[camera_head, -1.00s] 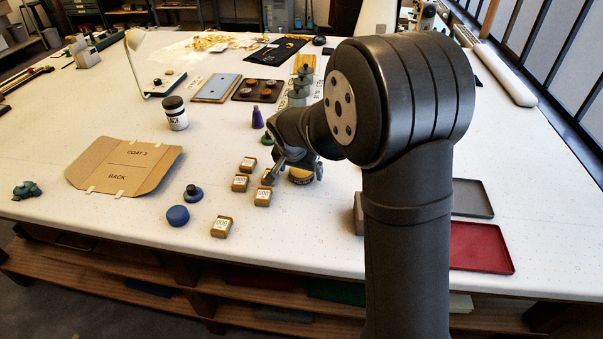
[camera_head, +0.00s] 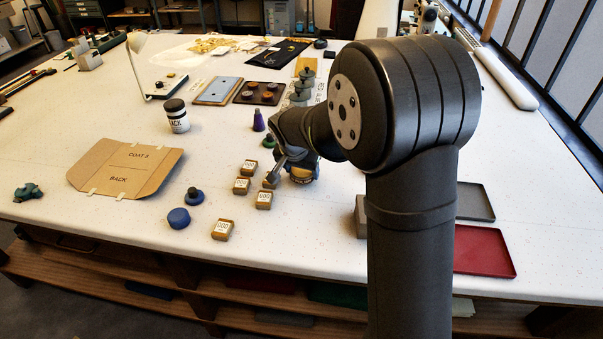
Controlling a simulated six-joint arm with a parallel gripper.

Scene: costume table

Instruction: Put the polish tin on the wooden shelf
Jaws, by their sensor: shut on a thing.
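The polish tin (camera_head: 303,179), small and round with a yellow band, is on or just above the white table, partly hidden by my gripper. My gripper (camera_head: 294,171) points down over the tin and is shut on it; the finger contact is partly hidden. I cannot tell whether the tin is clear of the table. A wooden shelf (camera_head: 100,283) runs low under the table's front edge, partly in shadow.
Several small labelled boxes (camera_head: 222,229) stand left of my gripper, one very close to it. A red tray (camera_head: 484,250) is at the right.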

